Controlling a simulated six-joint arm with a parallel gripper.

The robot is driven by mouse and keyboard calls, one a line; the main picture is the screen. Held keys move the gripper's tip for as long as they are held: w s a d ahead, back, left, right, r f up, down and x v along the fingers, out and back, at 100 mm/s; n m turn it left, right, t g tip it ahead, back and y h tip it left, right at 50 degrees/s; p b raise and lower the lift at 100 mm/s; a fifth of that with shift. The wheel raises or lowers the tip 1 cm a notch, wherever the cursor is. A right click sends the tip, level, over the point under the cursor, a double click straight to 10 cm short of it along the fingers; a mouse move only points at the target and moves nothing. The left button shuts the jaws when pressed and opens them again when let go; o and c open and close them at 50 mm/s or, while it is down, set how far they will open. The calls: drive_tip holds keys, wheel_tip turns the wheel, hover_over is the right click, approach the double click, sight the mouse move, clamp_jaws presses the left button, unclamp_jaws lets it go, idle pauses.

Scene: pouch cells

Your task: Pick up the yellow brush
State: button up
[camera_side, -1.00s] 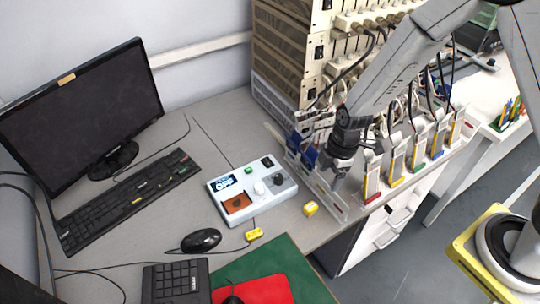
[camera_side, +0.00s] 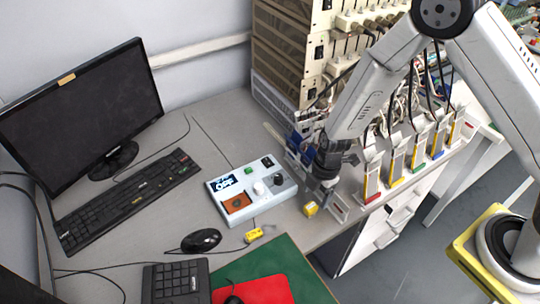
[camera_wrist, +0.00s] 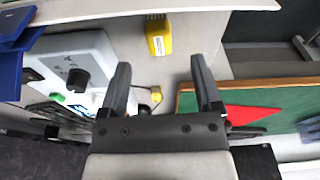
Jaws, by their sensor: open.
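A small yellow block-like piece (camera_side: 310,209) lies on the grey desk close to its front edge, just right of the white control box. My gripper (camera_side: 327,187) hangs just above and right of the yellow block. In the wrist view my gripper (camera_wrist: 161,65) has its fingers apart with nothing between them.
The white control box (camera_side: 252,190) with knobs stands left of my gripper. Several upright pouch-cell holders (camera_side: 397,160) line the desk edge at right. A rack of instruments (camera_side: 290,60) stands behind. A green mat (camera_side: 290,265) lies in front. The monitor (camera_side: 80,110) and keyboard (camera_side: 130,195) are at left.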

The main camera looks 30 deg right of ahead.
sight(311, 206)
drive_tip(key=shift+f, duration=0.3)
drive_tip(key=shift+a+f, duration=0.2)
drive_tip(key=shift+f, duration=0.65)
drive_tip(key=shift+a+f, duration=0.15)
drive_tip(key=shift+f, duration=0.7)
drive_tip(key=shift+a+f, duration=0.2)
drive_tip(key=shift+f, duration=0.65)
clamp_jaws()
